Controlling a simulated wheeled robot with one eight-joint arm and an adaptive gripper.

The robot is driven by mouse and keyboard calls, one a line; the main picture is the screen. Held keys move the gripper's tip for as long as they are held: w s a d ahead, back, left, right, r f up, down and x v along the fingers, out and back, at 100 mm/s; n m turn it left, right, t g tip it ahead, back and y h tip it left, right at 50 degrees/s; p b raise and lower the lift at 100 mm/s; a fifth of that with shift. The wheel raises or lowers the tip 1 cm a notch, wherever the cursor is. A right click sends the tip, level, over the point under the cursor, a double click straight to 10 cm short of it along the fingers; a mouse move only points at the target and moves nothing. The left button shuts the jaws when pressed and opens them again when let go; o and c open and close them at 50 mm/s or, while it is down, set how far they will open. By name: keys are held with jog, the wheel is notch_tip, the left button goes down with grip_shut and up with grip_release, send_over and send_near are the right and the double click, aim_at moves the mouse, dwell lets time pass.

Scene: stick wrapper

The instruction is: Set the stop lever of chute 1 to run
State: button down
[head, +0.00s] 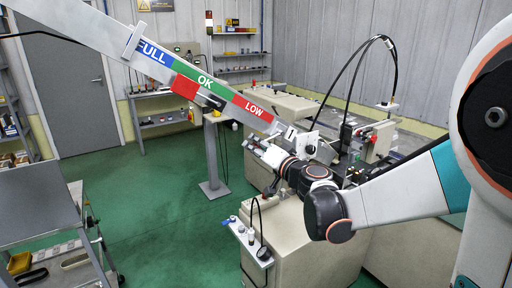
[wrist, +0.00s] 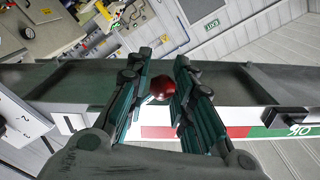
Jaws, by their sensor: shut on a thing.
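The chute (head: 225,92) is a long sloping channel with a blue FULL, green OK and red LOW band, running down to the right in the head view. In the wrist view its dark channel (wrist: 230,85) crosses the picture. A round red knob (wrist: 162,90), which looks like the stop lever's end, sits between the fingers of my gripper (wrist: 165,82). My gripper is shut on it. In the head view my gripper (head: 262,148) is at the chute's lower end, and the knob is hidden there. The lever's shaft and its setting cannot be made out.
A white plate (head: 290,133) stands by the chute's lower end. A machine (head: 350,150) with black cables is behind my arm. A cabinet (head: 300,238) stands below it.

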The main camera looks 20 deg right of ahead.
jog(key=c, duration=1.3)
grip_release()
jog(key=shift+s+d+r, duration=0.1)
jog(key=shift+d, duration=0.1)
jog(key=shift+a, duration=0.1)
jog(key=v, duration=0.7)
jog(key=shift+s, duration=0.2)
